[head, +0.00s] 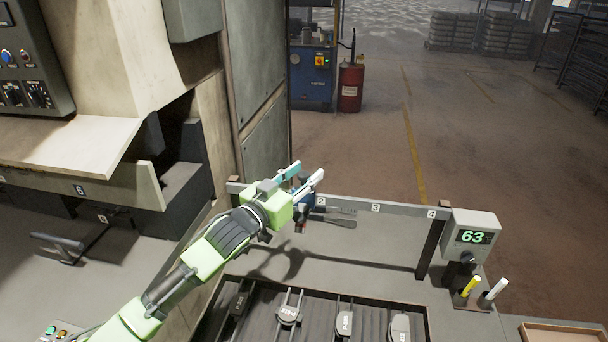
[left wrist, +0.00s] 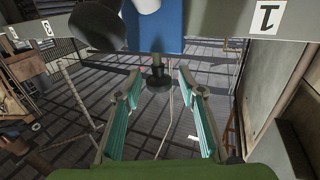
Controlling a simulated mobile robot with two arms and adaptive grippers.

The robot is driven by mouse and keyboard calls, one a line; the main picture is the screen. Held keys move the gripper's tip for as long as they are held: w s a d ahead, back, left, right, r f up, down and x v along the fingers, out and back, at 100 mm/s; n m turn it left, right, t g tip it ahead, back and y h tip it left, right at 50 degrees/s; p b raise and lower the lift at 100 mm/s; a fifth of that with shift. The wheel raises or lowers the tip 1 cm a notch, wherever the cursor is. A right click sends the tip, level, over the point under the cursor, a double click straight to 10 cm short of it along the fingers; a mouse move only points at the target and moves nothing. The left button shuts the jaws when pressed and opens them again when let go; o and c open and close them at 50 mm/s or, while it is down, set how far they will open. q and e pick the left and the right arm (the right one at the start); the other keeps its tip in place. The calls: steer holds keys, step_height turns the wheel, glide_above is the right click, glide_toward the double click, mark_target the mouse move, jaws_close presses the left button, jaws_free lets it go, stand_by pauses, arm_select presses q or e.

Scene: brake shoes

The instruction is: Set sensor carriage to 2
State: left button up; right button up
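The rail (head: 395,209) carries number plates; plates 2 (head: 321,201), 3 (head: 375,208) and 4 (head: 431,214) show in the head view. The blue sensor carriage (left wrist: 172,38) sits on the rail, just left of plate 2 in the head view and partly hidden by my gripper. Plate 1 (left wrist: 267,18) shows to its right in the left wrist view. A dark round knob (left wrist: 158,78) sticks out from the carriage. My left gripper (head: 304,174) is open. Its fingers (left wrist: 158,84) stand on both sides of the knob, with gaps visible. My right gripper is not in view.
A display box (head: 470,236) reading 63 stands at the rail's right end, with yellow (head: 470,286) and white (head: 496,288) markers below. A tray (head: 262,282) of brake shoes lies in front. A machine wall stands left.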

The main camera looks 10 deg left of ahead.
arm_select(q)
steer(key=v, duration=1.2)
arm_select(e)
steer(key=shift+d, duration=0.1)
